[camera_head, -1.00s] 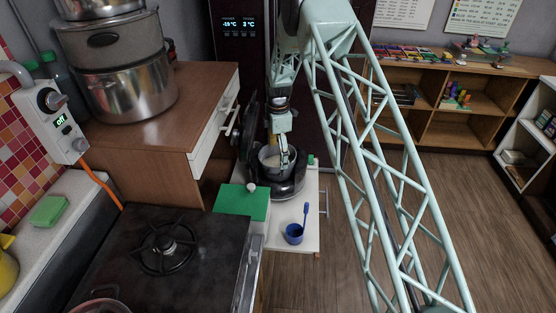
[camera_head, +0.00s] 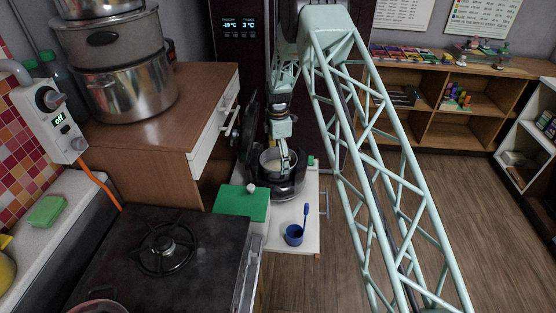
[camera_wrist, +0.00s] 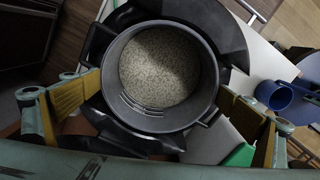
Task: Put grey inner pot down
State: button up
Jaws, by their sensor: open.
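The grey inner pot (camera_wrist: 118,57) holds pale speckled contents that look like rice. It sits inside the dark round cooker (camera_wrist: 226,38), upright as far as I can tell. In the head view the cooker (camera_head: 289,187) stands on a white surface with its lid raised, and the pot's rim (camera_head: 266,162) shows inside it. My gripper (camera_wrist: 160,118) is open, with its two yellow-padded fingers apart on either side of the pot in the wrist view. In the head view my gripper (camera_head: 284,166) is over the pot and partly hides it.
A blue cup (camera_head: 293,235) with a blue utensil stands in front of the cooker. A green board or box (camera_head: 242,203) lies to its left. A black stove (camera_head: 160,255) is at the front left, and a wooden cabinet (camera_head: 150,130) with stacked pots is beyond it.

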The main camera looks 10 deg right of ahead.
jog(key=shift+f, duration=0.15)
notch_tip(320, 180, up, 14)
jog(key=p, duration=0.2)
dwell(0.5)
dwell(0.8)
